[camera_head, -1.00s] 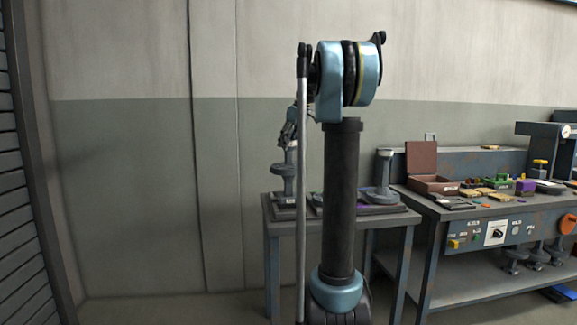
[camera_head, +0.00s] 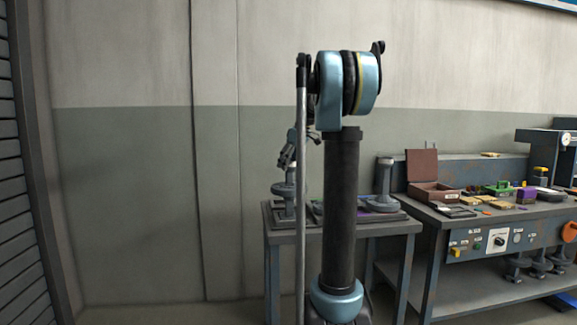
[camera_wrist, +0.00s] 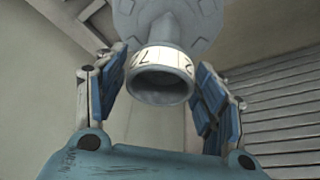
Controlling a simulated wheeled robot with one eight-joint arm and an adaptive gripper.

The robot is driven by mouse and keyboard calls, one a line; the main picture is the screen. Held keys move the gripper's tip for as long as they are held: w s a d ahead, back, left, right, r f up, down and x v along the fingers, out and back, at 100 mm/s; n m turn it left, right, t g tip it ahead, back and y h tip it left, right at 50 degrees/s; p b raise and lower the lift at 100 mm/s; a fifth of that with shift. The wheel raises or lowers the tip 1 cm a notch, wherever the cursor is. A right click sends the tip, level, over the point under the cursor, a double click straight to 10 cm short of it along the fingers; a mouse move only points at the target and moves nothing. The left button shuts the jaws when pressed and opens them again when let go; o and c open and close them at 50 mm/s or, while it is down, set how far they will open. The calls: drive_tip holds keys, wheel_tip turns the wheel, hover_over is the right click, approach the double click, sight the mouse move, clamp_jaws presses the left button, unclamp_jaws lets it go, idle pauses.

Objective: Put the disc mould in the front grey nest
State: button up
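The grey mould (camera_head: 287,190), a disc on a stem, is at the left end of the small table in the head view. My gripper (camera_head: 288,158) is over it, with my arm partly in front. The mould's wide grey disc (camera_wrist: 165,20) shows beyond the collar. It is over or on a dark flat piece (camera_head: 275,218); contact is too small to tell. The front grey nest cannot be made out.
Another grey mould (camera_head: 384,180) stands at the table's right end. Something purple shows behind my column. A workbench (camera_head: 480,225) to the right holds an open brown box (camera_head: 432,188), small parts and a control panel. More moulds (camera_head: 518,265) stand on its lower shelf.

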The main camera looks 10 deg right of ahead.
idle(0.3)
drive_tip(key=v, duration=1.2)
drive_tip(key=s+a+f+m+g+h, duration=0.1)
drive_tip(key=s+a+f+m+h, duration=0.2)
drive_tip(key=s+f, duration=3.8)
drive_tip(key=m, duration=0.5)
drive_tip(key=shift+a+f+m, duration=0.25)
drive_tip(key=shift+f+m, duration=0.1)
drive_tip(key=shift+m, duration=0.05)
